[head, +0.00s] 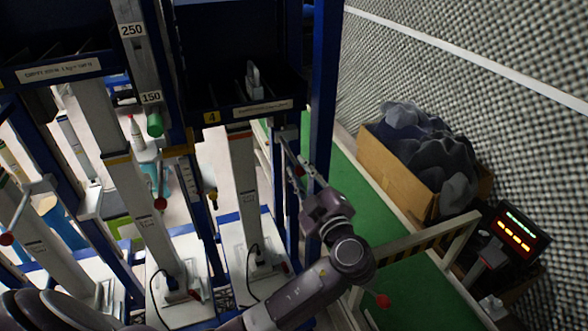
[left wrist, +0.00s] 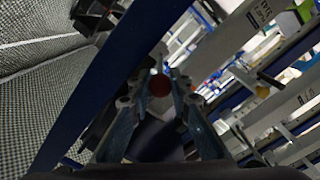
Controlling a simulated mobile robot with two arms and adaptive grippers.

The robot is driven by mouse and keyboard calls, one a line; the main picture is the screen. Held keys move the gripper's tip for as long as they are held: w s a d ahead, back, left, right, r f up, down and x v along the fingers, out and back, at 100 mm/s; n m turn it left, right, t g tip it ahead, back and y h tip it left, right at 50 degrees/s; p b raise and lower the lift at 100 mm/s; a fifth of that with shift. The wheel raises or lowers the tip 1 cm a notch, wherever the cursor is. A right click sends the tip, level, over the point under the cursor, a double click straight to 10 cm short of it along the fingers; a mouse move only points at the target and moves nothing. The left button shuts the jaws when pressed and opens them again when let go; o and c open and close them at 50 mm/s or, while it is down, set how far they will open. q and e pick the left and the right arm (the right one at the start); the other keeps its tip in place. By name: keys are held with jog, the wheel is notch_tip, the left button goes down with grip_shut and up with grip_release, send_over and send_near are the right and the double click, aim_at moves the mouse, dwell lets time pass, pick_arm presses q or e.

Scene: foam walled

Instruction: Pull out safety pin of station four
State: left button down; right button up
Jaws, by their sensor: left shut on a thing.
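Station four is marked by a yellow "4" label (head: 211,117) on the front of a dark blue bin (head: 225,60). My left gripper (head: 297,168) is at the right side of this station, beside the blue upright (head: 322,105). Its fingers are shut on the safety pin, whose small red knob (head: 299,171) shows between them. In the left wrist view the round red knob (left wrist: 159,85) sits between the two fingertips (left wrist: 158,88). The pin's shaft is hidden behind the knob, so I cannot tell how deep it sits. My right gripper is not in view.
Neighbouring stations with red-knobbed levers (head: 160,203) stand at left. The foam wall is at right.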

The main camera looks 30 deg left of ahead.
pick_arm(q)
jog(key=shift+d+f, duration=0.1)
jog(key=shift+f, duration=0.05)
jog(key=c, duration=2.1)
grip_release()
jog(key=shift+o, duration=0.4)
jog(key=shift+s+d, duration=0.15)
jog(key=shift+s, duration=0.05)
jog(key=v, duration=1.2)
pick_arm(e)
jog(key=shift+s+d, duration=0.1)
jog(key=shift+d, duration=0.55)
